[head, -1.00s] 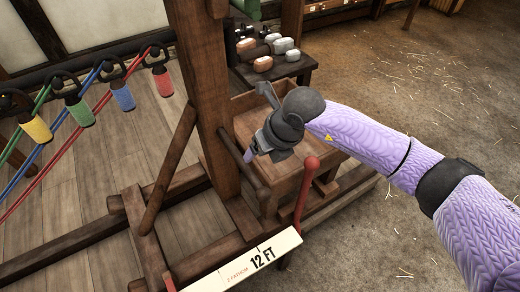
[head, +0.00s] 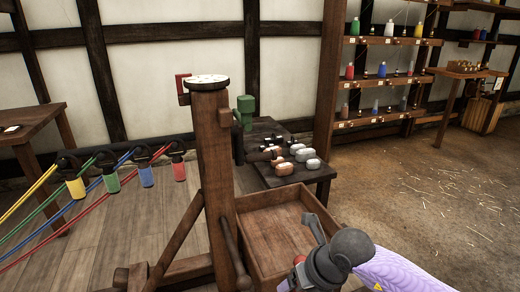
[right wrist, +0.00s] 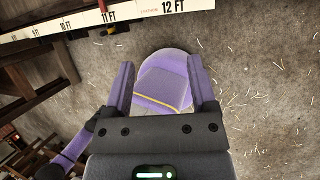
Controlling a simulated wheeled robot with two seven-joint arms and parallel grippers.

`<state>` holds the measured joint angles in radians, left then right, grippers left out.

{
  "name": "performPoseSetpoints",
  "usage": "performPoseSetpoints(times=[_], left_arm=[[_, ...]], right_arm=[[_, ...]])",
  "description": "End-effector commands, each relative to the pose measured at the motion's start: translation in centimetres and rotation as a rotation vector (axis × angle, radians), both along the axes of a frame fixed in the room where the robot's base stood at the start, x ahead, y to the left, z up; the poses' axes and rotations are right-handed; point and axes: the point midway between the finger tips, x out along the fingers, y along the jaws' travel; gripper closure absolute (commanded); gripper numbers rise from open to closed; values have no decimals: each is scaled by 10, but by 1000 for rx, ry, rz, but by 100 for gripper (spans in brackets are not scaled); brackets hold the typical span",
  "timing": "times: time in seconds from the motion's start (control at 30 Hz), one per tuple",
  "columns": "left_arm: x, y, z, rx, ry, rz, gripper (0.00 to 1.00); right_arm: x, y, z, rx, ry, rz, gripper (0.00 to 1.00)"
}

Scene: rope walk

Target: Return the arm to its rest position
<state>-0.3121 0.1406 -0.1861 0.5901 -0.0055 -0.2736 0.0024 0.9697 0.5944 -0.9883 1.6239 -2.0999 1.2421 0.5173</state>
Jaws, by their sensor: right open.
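My right gripper (head: 303,258) is at the lower middle of the head view, in front of an open wooden box (head: 274,232). Its purple-sleeved arm comes in from the lower right. In the right wrist view my right gripper (right wrist: 160,85) is open, its two purple fingers apart. Between and beyond the fingers is a rounded purple and grey shape with a yellow line, apparently part of my own body; nothing is held. My left gripper is not in either view.
A wooden post (head: 213,170) stands left of the box. Coloured ropes with yellow, green, blue and red bobbins (head: 111,183) hang at left. A small table (head: 305,176) holds several pieces. A shelf (head: 384,42) stands behind. A measuring board (right wrist: 150,11) crosses the wrist view's top. Floor at right is open.

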Motion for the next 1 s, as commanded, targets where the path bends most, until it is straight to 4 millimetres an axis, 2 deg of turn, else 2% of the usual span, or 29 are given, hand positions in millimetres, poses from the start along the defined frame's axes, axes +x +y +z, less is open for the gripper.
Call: performPoseSetpoints(times=[0.27,0.43,0.57,0.67,0.77,0.83,0.87,0.9,0.97,1.0], left_arm=[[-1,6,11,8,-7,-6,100],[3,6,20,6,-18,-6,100],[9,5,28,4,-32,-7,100],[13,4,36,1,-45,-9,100],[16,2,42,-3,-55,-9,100],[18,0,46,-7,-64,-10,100],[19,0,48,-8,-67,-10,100],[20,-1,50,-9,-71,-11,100],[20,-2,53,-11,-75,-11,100],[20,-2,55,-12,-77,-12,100]], right_arm=[[-21,37,-19,378,197,-102,27],[-27,52,-32,718,342,-319,27],[-27,39,-59,1019,452,-689,27],[-38,4,-104,1184,508,-1110,27],[-74,-39,-160,1228,530,-1543,27],[-120,-71,-202,1187,533,-1870,27],[-144,-84,-219,1152,532,-2008,27],[-180,-98,-239,1091,528,-2185,27],[-237,-116,-263,977,520,-2428,27],[-275,-125,-275,889,512,-2571,27]])
